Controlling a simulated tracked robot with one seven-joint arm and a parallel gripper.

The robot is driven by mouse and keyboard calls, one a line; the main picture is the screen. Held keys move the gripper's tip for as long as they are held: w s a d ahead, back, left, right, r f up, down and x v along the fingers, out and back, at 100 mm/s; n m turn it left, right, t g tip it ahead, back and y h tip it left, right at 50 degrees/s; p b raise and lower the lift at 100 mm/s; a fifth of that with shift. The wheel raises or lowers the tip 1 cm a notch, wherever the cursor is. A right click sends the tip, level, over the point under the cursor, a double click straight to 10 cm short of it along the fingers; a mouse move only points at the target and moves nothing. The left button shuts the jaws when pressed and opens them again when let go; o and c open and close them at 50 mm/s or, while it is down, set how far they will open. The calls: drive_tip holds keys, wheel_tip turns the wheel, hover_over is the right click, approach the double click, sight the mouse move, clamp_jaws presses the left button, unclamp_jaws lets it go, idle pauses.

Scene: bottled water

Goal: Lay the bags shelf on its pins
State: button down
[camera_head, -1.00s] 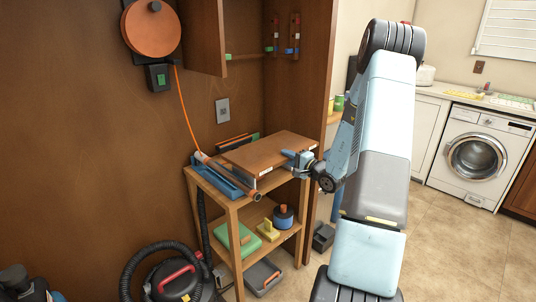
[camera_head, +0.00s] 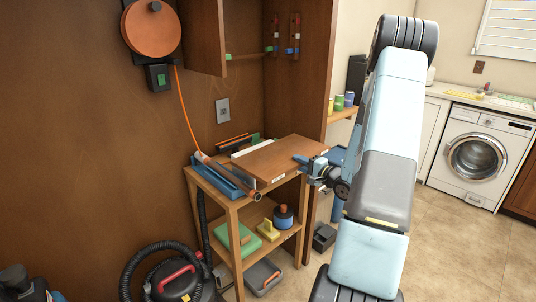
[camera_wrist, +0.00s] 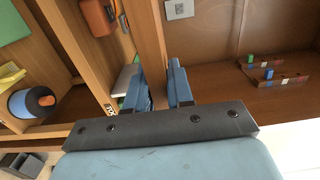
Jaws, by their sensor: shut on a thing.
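A flat brown wooden board (camera_head: 278,157) with a small white label on its front edge lies level, over the top of the wooden stand. My gripper (camera_head: 305,163) is shut on its right end. In the wrist view my gripper's blue fingers (camera_wrist: 162,88) stand on either side of the board (camera_wrist: 146,35), seen edge-on. The open wall cabinet (camera_head: 243,35) is above. Pins also show in the wrist view (camera_wrist: 268,74).
A vacuum cleaner (camera_head: 176,283) stands at lower left.

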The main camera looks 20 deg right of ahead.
drive_tip(key=shift+v, duration=1.7)
